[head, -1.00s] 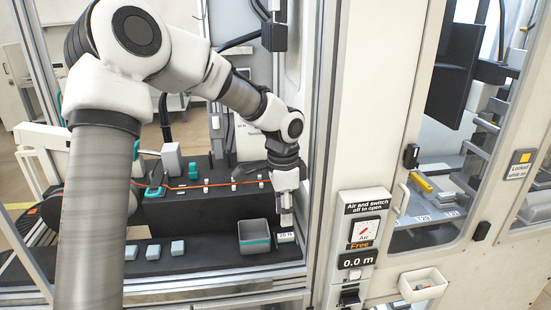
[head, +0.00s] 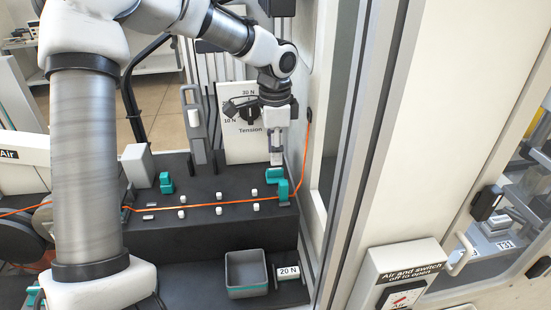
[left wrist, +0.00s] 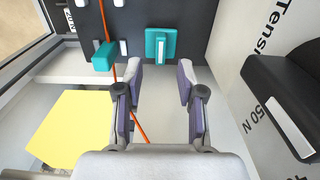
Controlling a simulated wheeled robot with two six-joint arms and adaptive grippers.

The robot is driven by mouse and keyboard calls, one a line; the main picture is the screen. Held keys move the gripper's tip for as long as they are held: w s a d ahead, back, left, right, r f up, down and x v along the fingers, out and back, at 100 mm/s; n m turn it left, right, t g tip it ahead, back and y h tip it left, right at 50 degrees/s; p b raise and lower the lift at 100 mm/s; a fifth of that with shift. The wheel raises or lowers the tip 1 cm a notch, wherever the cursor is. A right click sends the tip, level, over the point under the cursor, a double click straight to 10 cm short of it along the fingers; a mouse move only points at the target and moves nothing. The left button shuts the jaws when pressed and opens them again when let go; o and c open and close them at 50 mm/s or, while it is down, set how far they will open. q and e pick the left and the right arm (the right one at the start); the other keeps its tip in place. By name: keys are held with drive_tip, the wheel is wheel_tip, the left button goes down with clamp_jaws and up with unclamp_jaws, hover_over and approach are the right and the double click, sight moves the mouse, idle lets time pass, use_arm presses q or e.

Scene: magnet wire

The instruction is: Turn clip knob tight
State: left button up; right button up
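A teal piece with a raised bar (head: 274,174), which looks like the clip knob, sits at the right end of the black block. It also shows in the left wrist view (left wrist: 160,47), ahead of the fingertips. A second teal piece (head: 283,190) stands beside it; the orange wire (head: 215,205) passes there and rises to the right. This piece is left of the fingers in the left wrist view (left wrist: 103,56). My left gripper (head: 276,155) points down just above the barred piece. Its fingers are open and empty (left wrist: 160,75), apart from both pieces. My right gripper is not in view.
Small white pegs line the wire on the black block (head: 225,235). A tension dial (head: 248,108) on a white panel stands close behind my left gripper. A grey bin (head: 246,272) and a "20 N" block (head: 289,272) sit below. A cabinet frame closes the right side.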

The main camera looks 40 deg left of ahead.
sight(274, 169)
use_arm(q)
drive_tip(key=f, duration=0.3)
drive_tip(key=shift+s+d, duration=0.2)
drive_tip(key=shift+s, duration=0.05)
drive_tip(key=shift+w+a+f, duration=0.25)
drive_tip(key=shift+f, duration=0.35)
drive_tip(key=shift+w+a+f, duration=0.2)
drive_tip(key=shift+w+f, duration=0.05)
drive_tip(key=shift+f, duration=0.35)
drive_tip(key=shift+s+d+r, duration=0.1)
drive_tip(key=shift+s+r, duration=0.05)
drive_tip(key=shift+s+d+r, duration=0.1)
drive_tip(key=shift+s+d, duration=0.05)
drive_tip(key=c, duration=0.3)
clamp_jaws()
